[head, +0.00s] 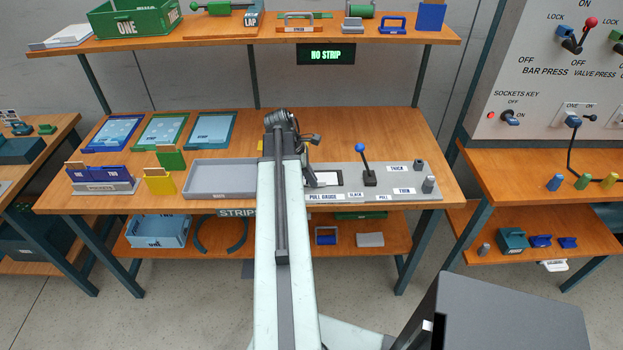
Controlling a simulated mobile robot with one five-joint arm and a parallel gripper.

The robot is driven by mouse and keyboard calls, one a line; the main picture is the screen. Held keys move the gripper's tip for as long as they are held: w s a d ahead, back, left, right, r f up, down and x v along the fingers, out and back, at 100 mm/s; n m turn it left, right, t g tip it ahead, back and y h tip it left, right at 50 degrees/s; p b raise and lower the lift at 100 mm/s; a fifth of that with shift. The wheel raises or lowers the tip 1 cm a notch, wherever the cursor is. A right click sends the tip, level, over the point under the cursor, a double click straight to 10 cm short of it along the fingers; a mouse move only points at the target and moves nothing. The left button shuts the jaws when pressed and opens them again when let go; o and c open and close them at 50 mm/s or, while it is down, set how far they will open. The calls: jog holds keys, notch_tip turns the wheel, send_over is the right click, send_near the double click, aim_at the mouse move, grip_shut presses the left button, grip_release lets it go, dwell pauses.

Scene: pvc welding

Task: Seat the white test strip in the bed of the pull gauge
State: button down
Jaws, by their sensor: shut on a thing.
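The pull gauge (400,191) is a grey plate at the right of the bench, labelled PULL GAUGE, SLACK, PULL, THICK and THIN. A blue-knobbed lever (361,150) stands on it. My gripper (313,181) is at the plate's left end, beside a dark-framed recess. A flat white piece (328,178), which looks like the white test strip, shows within that dark frame. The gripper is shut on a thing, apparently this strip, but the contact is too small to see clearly. I cannot tell whether the piece lies in the bed or is held above it.
A display (326,54) above reads NO STRIP. An empty-looking grey tray (221,193) lies left of my arm. Blue and green trays (162,132) and card holders (102,187) fill the bench's left. A lever panel (560,70) stands at the right.

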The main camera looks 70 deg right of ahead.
jog(key=shift+f, duration=0.2)
jog(key=c, duration=1.5)
grip_release()
jog(key=shift+r, duration=0.1)
